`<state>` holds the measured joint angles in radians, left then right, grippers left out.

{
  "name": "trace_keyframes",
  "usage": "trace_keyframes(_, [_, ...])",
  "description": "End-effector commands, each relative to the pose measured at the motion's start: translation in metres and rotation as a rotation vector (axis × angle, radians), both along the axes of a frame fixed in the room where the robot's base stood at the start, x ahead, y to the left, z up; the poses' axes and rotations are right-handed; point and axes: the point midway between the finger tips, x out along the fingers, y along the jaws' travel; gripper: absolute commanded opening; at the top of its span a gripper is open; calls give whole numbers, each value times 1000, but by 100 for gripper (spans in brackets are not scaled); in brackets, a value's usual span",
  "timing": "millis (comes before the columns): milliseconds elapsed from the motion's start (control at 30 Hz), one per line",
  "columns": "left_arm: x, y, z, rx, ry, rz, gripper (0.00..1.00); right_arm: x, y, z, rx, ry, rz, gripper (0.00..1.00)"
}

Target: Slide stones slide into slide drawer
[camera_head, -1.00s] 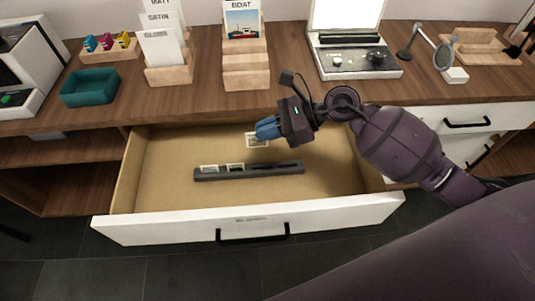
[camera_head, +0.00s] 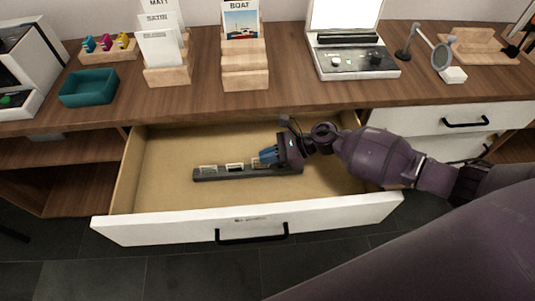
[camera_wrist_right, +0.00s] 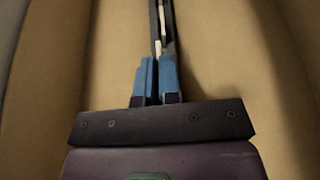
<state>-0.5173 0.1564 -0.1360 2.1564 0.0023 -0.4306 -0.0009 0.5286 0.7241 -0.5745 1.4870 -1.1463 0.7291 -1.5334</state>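The open slide drawer (camera_head: 330,185) holds a dark slotted rack (camera_head: 215,176), which also shows in the right wrist view (camera_wrist_right: 154,40). Several small white-framed slides stand in it: one at the left end (camera_head: 208,168), one beside it (camera_head: 235,166), and one (camera_head: 257,163) close to my fingertips. My right gripper (camera_head: 268,155) is low over the rack's right half, its blue fingers pointing left. In the right wrist view its fingers (camera_wrist_right: 157,75) are slightly apart, with nothing clearly between them; a pale slide edge (camera_wrist_right: 170,48) lies just past the right fingertip. My left gripper is not seen.
The wooden tabletop (camera_head: 200,100) is above and behind the drawer. It carries a teal tray (camera_head: 88,88), wooden card stands (camera_head: 245,80) and a light-box device (camera_head: 352,62). The drawer front (camera_head: 180,228) bounds the near side. The drawer floor around the rack is clear.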

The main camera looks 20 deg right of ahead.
Motion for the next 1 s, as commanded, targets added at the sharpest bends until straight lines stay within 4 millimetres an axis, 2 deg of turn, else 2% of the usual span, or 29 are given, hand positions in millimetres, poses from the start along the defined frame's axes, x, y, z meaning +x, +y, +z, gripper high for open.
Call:
trace_keyframes(400, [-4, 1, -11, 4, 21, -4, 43, -1, 0, -18, 0, 2, 0, 0])
trace_keyframes(867, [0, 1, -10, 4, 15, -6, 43, 0, 0, -21, 0, 0, 0, 0])
trace_keyframes(1000, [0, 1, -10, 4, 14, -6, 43, 0, 0, -21, 0, 0, 0, 21])
